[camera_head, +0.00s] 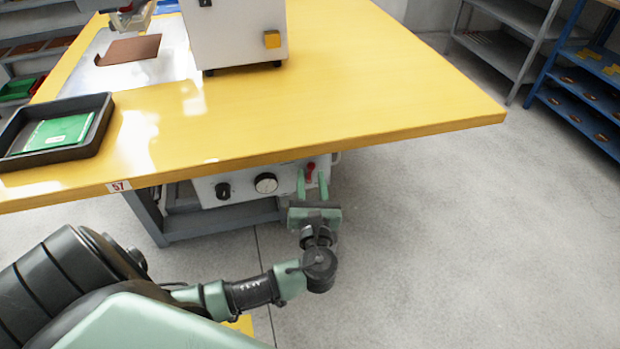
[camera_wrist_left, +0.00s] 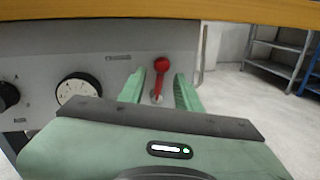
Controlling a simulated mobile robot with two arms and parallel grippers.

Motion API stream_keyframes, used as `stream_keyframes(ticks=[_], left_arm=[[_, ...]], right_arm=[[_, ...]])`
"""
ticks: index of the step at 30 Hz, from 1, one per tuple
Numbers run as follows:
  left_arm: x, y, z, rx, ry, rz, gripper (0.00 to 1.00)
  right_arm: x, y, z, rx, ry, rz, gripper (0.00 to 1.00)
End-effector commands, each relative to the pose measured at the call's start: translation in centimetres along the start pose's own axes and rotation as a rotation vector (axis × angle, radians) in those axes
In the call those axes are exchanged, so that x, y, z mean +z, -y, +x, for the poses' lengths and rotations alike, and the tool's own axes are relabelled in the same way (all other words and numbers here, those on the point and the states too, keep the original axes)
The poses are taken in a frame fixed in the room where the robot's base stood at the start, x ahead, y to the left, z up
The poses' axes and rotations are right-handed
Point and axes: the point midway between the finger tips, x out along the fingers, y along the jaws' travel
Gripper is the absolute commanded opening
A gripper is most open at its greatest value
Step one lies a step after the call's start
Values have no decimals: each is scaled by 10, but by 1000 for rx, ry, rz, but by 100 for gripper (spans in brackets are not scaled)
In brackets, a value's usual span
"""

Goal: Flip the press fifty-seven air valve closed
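The air valve is a red lever with a round knob (camera_wrist_left: 161,65) on a grey panel under the yellow table's front edge; its handle stands nearly upright. The red lever also shows in the head view (camera_head: 310,168). The table edge carries a "57" label (camera_head: 119,186). My left gripper (camera_head: 313,181) is open just in front of the panel. In the left wrist view, its two green fingers (camera_wrist_left: 160,90) stand on either side of the lever, with gaps visible. The lever's lower end is partly hidden by the gripper body. My right gripper is out of view.
The panel (camera_head: 240,187) also has a black knob (camera_head: 223,190) and a white round dial (camera_head: 266,183) left of the lever. The yellow tabletop (camera_head: 350,100) overhangs it. A black tray (camera_head: 95,110) stands on top. Open floor lies to the right.

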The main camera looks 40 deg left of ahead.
Motion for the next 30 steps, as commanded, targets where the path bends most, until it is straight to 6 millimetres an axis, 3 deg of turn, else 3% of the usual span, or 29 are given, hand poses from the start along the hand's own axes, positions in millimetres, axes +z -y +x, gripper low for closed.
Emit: stream_keyframes(ticks=[11,15,21,30], left_arm=[[0,0,8,0,-2,-1,33],[0,0,8,0,-2,-1,0],[0,-1,8,1,1,-22,0],[-1,-5,6,4,28,-155,0]], right_arm=[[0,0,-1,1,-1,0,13],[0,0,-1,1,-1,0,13],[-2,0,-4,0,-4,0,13],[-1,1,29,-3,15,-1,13]])
